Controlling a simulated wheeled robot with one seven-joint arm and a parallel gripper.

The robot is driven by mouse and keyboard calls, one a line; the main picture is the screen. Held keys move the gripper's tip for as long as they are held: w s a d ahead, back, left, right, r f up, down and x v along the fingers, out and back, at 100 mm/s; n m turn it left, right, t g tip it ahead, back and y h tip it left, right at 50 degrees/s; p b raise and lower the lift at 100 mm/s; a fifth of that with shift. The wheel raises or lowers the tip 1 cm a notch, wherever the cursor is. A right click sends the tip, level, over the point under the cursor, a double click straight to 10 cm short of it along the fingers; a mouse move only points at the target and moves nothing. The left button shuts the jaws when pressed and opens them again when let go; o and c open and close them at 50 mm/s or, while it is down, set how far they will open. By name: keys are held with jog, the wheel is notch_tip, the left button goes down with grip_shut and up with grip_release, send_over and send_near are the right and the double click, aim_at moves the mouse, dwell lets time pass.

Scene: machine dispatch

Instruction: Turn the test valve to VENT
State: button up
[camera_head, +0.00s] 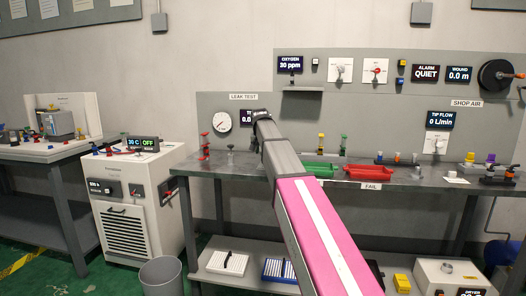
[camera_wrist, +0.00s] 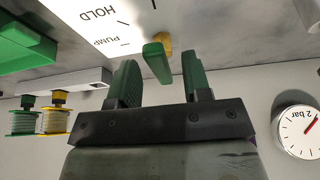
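The test valve shows in the wrist view as a green lever (camera_wrist: 157,62) with a yellow part (camera_wrist: 164,43) at its far end. A VENT mark is not readable in either view. My gripper (camera_wrist: 159,68) is open, with one dark green finger on each side of the lever's near end and visible gaps on both sides. In the head view my arm hides the valve, and my gripper's end (camera_head: 262,116) is at the LEAK TEST panel.
A round gauge (camera_head: 222,122) is left of my gripper; it also shows in the wrist view (camera_wrist: 299,131). A display (camera_head: 248,117) is partly hidden by my arm. Green (camera_head: 321,180) and red (camera_head: 370,179) trays and small spools stand on the bench to the right.

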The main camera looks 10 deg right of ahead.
jog(key=shift+r, duration=0.1)
jog(key=v, duration=1)
jog(key=shift+s+r, duration=0.2)
jog(key=shift+s+a, duration=0.1)
